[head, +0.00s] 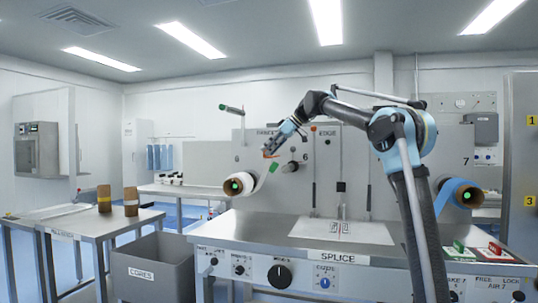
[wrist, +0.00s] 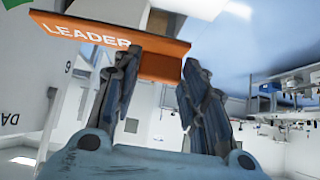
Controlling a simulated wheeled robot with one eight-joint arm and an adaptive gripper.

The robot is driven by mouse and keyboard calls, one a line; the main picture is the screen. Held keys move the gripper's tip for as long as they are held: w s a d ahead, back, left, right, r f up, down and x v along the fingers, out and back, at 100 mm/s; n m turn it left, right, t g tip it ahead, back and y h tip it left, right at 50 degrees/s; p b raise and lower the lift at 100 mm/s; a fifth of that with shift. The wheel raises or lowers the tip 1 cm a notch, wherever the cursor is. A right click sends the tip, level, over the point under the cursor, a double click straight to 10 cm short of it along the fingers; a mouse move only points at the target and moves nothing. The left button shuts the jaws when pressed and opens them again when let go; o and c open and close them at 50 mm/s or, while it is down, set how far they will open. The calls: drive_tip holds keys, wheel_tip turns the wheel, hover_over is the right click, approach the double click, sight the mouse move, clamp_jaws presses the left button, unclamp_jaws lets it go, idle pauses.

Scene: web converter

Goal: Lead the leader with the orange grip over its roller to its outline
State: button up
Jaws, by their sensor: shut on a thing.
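The orange grip (wrist: 95,38), marked LEADER, lies across the top of the wrist view between the fingers of my gripper (wrist: 162,62). My gripper is shut on it. In the head view my gripper (head: 272,149) holds the orange grip (head: 270,156) in the air, left of the machine's upright panel (head: 330,165). A pale web (head: 264,178) with a green patch (head: 273,167) hangs between the white roll (head: 243,185) and the grip. A dark round roller or knob (head: 293,167) is just right of the grip. I cannot make out the outline clearly.
A pale plate (head: 343,231) lies on the splice table (head: 270,228). A blue roll (head: 460,193) is at the right. Red and green blocks (head: 487,254) sit at the table's right front. A grey cores bin (head: 152,272) and a side table (head: 75,222) stand at left.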

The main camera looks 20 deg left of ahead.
drive_tip(key=shift+d+r, duration=0.75)
drive_tip(key=shift+d, duration=7.7)
drive_tip(key=shift+s+d+f, duration=0.5)
drive_tip(key=shift+d+f, duration=3.55)
drive_tip(key=shift+d, duration=0.35)
drive_tip(key=shift+d+f, duration=0.5)
drive_tip(key=shift+f, duration=2.7)
drive_tip(key=shift+d+f, duration=0.55)
drive_tip(key=shift+f, duration=2.6)
drive_tip(key=shift+d+f, duration=0.5)
drive_tip(key=shift+f, duration=4.85)
drive_tip(key=shift+s+f, duration=0.1)
drive_tip(key=shift+f, duration=0.2)
